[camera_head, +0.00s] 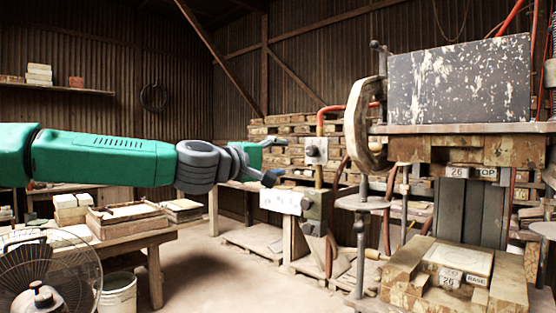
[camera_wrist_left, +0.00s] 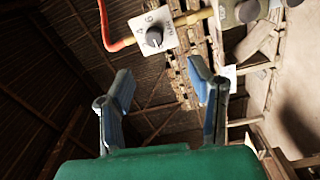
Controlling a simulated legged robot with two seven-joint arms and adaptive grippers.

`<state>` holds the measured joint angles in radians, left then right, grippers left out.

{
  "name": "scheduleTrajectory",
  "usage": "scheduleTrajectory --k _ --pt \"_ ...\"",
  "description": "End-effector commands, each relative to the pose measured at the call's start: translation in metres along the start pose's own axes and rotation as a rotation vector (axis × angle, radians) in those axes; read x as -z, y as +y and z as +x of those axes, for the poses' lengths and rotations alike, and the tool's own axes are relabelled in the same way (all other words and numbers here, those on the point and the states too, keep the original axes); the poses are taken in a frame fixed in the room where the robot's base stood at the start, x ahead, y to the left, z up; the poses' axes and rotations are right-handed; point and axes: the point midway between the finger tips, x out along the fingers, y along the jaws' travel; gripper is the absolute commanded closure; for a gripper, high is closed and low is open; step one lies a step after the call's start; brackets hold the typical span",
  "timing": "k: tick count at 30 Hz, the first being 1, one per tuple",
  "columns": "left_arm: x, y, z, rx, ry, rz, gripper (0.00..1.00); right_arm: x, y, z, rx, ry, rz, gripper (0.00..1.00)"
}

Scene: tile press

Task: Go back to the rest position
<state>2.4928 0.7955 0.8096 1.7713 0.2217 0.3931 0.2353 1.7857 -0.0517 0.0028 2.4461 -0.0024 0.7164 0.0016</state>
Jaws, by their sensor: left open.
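My left arm, green with dark grey joints, reaches in from the left in the head view. My left gripper (camera_head: 270,161) is at its end, in mid-air left of the tile press (camera_head: 460,82). In the left wrist view its two blue-grey fingers (camera_wrist_left: 160,80) stand wide apart with nothing between them. A box with a dark knob (camera_head: 316,151) is close to the right of the gripper in the head view. This knob box also shows beyond the fingers in the left wrist view (camera_wrist_left: 153,33). My right gripper is not in view.
The press has a wheel (camera_head: 362,125) on its left side and a tile mould (camera_head: 458,262) at its base. A wooden table (camera_head: 155,239) with bricks and trays stands at the left, below my arm. A fan (camera_head: 45,275) and a bucket (camera_head: 118,297) are in front. Pallets (camera_head: 290,130) are stacked behind.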

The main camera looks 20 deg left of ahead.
Motion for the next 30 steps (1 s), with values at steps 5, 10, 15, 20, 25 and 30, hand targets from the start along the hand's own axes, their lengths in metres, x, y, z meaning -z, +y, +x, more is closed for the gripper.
scheduleTrajectory --k 5,10,15,20,25,30 --pt "0.000 0.000 0.000 0.000 0.000 0.000 0.52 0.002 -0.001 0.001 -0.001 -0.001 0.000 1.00" --pt "0.000 -0.002 0.000 0.003 -0.001 0.001 0.52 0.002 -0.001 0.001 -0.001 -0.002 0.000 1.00" --pt "-0.025 -0.048 0.008 0.077 -0.033 0.044 0.52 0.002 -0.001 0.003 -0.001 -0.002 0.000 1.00" --pt "-0.076 -0.150 0.010 0.237 -0.107 0.149 0.52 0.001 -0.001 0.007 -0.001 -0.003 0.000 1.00" --pt "-0.130 -0.268 -0.015 0.421 -0.210 0.273 0.52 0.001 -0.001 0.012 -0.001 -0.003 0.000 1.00" --pt "-0.174 -0.380 -0.067 0.599 -0.332 0.399 0.52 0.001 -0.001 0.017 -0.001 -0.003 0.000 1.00"
